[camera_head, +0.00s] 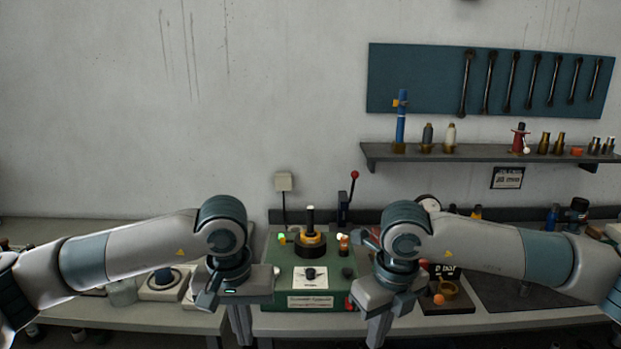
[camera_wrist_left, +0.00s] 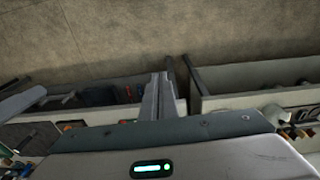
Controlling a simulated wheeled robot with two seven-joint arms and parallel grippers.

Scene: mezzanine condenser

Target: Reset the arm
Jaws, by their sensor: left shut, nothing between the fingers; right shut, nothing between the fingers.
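My left gripper (camera_head: 241,326) hangs downward in front of the bench edge in the head view, left of the green machine. In the left wrist view my left gripper's fingers (camera_wrist_left: 158,97) are together with nothing between them. My right gripper (camera_head: 377,330) also points down at the bench front, right of the green machine. It is shut and empty. Both arms reach in from the sides with bent wrists. The green machine (camera_head: 283,288) stands between the grippers, with a black-and-yellow round part, a dial and small lights on top.
A bench (camera_head: 180,319) runs along the wall. A red-knobbed lever (camera_head: 354,176) rises behind the machine. A dark tray (camera_head: 452,304) holds small parts at right. A shelf (camera_head: 480,157) with bottles and a wrench board (camera_head: 420,78) are on the wall. The air above the machine is clear.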

